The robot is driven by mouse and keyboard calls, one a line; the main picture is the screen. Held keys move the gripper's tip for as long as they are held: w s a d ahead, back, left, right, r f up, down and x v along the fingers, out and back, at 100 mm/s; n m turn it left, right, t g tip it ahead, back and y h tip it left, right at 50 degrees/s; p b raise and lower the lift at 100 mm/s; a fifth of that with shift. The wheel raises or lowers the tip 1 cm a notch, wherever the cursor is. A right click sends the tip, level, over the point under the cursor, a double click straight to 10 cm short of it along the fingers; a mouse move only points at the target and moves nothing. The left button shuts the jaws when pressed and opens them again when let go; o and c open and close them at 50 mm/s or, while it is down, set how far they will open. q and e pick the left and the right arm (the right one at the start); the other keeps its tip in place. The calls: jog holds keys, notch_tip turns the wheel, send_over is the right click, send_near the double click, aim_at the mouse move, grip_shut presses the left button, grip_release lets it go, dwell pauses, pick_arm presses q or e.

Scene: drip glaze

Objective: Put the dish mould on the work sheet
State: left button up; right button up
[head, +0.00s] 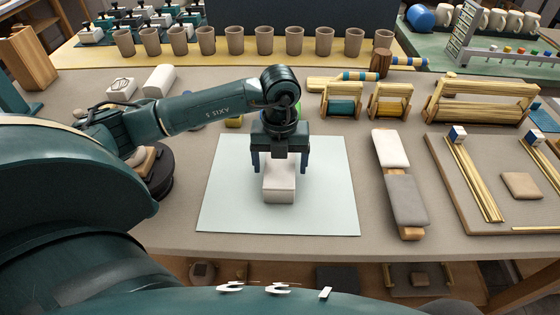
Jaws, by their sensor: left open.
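The pale work sheet (225,205) lies flat near the front middle of the table. A white block-shaped piece (279,193), which appears to be the dish mould, rests on the middle of the sheet. My left gripper (280,168) points down over it, open, with one finger on each side of the piece. The gripper body hides the piece's far part, and I cannot tell whether the fingers touch it. My right gripper is not in view.
A row of brown cups (235,40) stands at the back. Wooden rollers in frames (341,102) stand back right. A board with white and grey pads (405,198) lies right of the sheet. Another white block (159,81) is back left. The sheet is bare around the piece.

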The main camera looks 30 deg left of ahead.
aim_at(280, 167)
pick_arm(q)
jog(key=shift+r, duration=0.45)
notch_tip(280, 167, up, 11)
jog(key=b, duration=0.1)
jog(key=shift+r, duration=0.2)
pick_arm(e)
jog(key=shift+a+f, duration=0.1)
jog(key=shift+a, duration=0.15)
pick_arm(q)
jog(key=shift+f, duration=0.1)
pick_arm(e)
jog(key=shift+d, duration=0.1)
